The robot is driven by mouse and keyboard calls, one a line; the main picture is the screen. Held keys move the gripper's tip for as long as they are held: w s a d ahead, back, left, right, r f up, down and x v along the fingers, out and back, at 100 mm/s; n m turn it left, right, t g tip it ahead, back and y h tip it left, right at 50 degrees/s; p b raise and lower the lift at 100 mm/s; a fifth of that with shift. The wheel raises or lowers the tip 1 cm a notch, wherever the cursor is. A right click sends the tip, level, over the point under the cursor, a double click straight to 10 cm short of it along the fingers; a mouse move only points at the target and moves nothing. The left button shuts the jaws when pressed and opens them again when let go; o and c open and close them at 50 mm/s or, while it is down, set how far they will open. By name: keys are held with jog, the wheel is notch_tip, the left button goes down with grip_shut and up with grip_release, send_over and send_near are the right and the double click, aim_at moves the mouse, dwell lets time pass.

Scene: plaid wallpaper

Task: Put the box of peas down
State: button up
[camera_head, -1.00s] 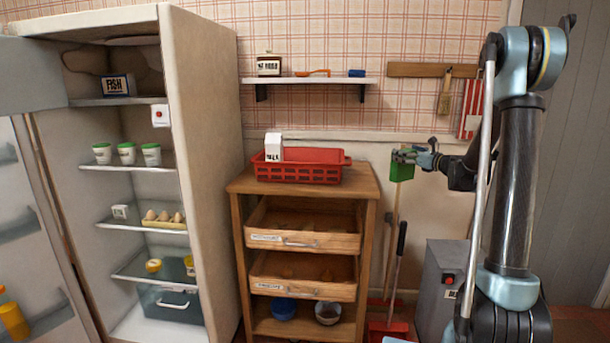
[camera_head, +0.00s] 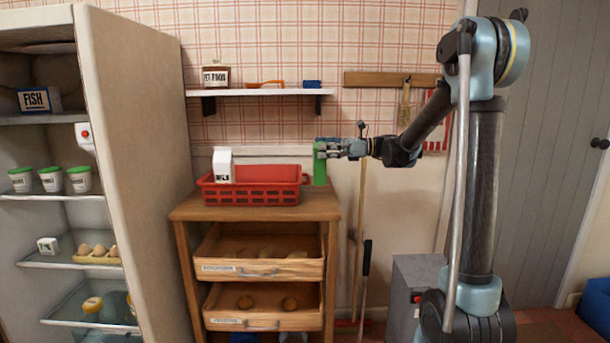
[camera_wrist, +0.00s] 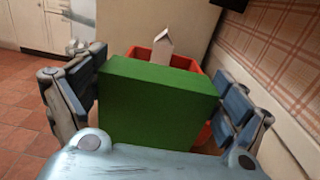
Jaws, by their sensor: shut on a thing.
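My gripper (camera_head: 322,149) is shut on a green box (camera_head: 320,169), the box of peas. In the head view it holds the box upright near the right end of the wooden cabinet top (camera_head: 325,206), beside the red basket (camera_head: 250,194). I cannot tell whether the box touches the cabinet top. In the wrist view the green box (camera_wrist: 155,105) sits between both fingers and hides part of the red basket (camera_wrist: 185,62) behind it. No label shows on the box's visible faces.
A white milk carton (camera_head: 223,164) stands in the basket. A shelf (camera_head: 260,92) with a jar and an orange tool hangs above. The two cabinet drawers (camera_head: 260,251) stand open. A fridge (camera_head: 140,160) is at the left, a grey bin (camera_head: 415,290) at the lower right.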

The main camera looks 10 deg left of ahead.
aim_at(320, 165)
jog(key=shift+s+a+f, duration=0.1)
jog(key=shift+a+f, duration=0.05)
jog(key=shift+f, duration=0.5)
jog(key=shift+a+f, duration=0.1)
jog(key=shift+f, duration=2.45)
jog(key=o, duration=1.5)
jog(key=shift+d, duration=0.1)
jog(key=v, duration=1.2)
